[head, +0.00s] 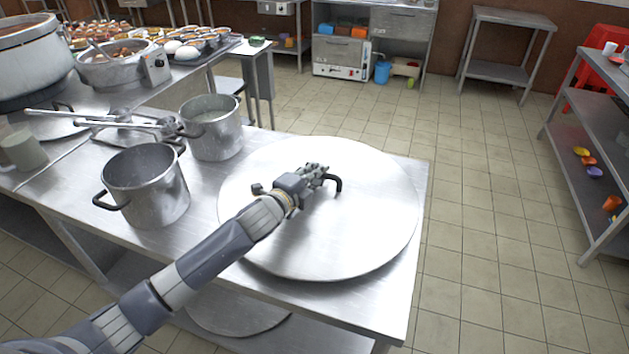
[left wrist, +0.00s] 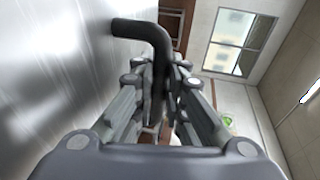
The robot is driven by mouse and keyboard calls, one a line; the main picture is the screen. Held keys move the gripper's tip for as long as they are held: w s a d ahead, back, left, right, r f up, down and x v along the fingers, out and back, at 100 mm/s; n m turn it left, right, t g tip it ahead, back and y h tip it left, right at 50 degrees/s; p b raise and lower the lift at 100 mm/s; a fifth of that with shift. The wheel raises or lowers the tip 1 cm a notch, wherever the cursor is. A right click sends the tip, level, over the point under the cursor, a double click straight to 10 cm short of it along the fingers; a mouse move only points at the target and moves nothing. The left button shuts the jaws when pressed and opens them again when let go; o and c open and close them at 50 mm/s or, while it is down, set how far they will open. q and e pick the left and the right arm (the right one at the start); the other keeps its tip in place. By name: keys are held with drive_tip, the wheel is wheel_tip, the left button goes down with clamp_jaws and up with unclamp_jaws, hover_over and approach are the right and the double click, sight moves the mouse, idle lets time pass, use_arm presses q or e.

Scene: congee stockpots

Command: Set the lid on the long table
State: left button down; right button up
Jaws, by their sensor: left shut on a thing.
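The lid (head: 345,235) is a large round flat metal disc with a dark bent handle (head: 336,181). It is over the right end of the long metal table (head: 423,190), its near edge close to the table's front edge. I cannot tell whether it rests flat on the top. My left gripper (head: 322,177) is shut on the lid's handle. The left wrist view shows the dark handle (left wrist: 150,32) between the fingers (left wrist: 160,85), with the lid's shiny face (left wrist: 60,70) at the left. My right gripper is not in view.
Two grey pots, one nearer (head: 145,185) and one farther (head: 212,127), stand left of the lid. A large stockpot (head: 35,60) and a smaller pot (head: 125,66) are at far left. Another disc (head: 235,310) lies on the lower shelf.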

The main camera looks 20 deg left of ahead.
use_arm(q)
drive_tip(key=shift+w+f, duration=0.1)
drive_tip(key=shift+f, duration=0.85)
drive_tip(key=shift+f, duration=0.1)
drive_tip(key=c, duration=1.6)
unclamp_jaws()
drive_tip(key=shift+f, duration=0.15)
drive_tip(key=shift+c, duration=0.2)
drive_tip(key=v, duration=1.2)
drive_tip(key=shift+b, duration=0.3)
